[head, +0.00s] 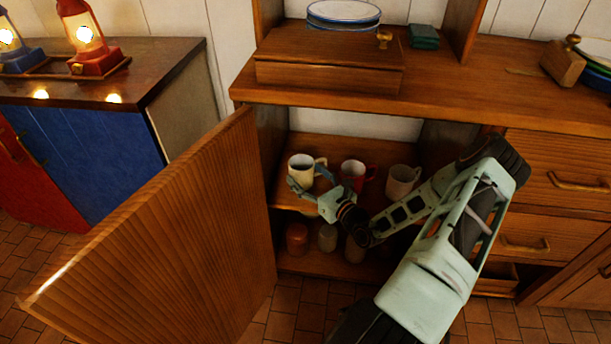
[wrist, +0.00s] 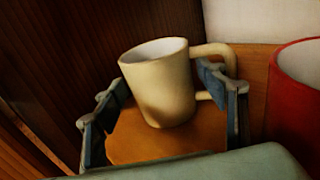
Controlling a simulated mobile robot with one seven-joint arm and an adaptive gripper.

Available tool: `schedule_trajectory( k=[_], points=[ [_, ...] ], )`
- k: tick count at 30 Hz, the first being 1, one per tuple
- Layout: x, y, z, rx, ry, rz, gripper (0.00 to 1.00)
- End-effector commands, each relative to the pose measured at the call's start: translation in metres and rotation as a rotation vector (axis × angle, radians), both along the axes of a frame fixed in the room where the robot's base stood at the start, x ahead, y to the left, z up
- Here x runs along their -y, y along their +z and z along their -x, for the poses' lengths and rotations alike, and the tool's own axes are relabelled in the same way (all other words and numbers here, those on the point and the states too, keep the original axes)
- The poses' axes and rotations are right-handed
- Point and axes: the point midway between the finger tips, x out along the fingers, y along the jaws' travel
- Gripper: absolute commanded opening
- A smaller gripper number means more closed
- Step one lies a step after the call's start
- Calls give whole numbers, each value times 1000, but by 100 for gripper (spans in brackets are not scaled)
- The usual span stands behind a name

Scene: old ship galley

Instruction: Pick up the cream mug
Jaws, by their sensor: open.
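The cream mug (head: 301,167) stands upright on the upper shelf inside the open cabinet, at the left end of a row of mugs. In the wrist view the cream mug (wrist: 160,84) sits between my spread fingers, with its handle on the right by the right finger. My gripper (head: 312,184) is open at the front of the mug. In the wrist view my gripper (wrist: 165,108) has one finger on each side of the mug. I cannot tell whether the right finger touches the handle.
A red mug (head: 352,173) stands close to the right; it also shows in the wrist view (wrist: 290,110). A paler mug (head: 402,181) stands further right. Jars (head: 297,238) stand on the lower shelf. The open cabinet door (head: 190,220) is on the left.

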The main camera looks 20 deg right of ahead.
Motion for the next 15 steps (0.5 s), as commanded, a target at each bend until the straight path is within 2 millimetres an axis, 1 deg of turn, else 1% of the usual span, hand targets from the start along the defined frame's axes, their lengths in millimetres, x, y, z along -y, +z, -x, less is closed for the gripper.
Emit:
schedule_trajectory(
  k=[1,4,11,15],
  points=[
    [-2,-3,-8,1,2,1,66],
    [-4,-3,-19,1,1,1,66],
    [-4,-1,-21,-1,0,0,66],
    [-4,-1,-21,-1,0,0,50]
  ],
)
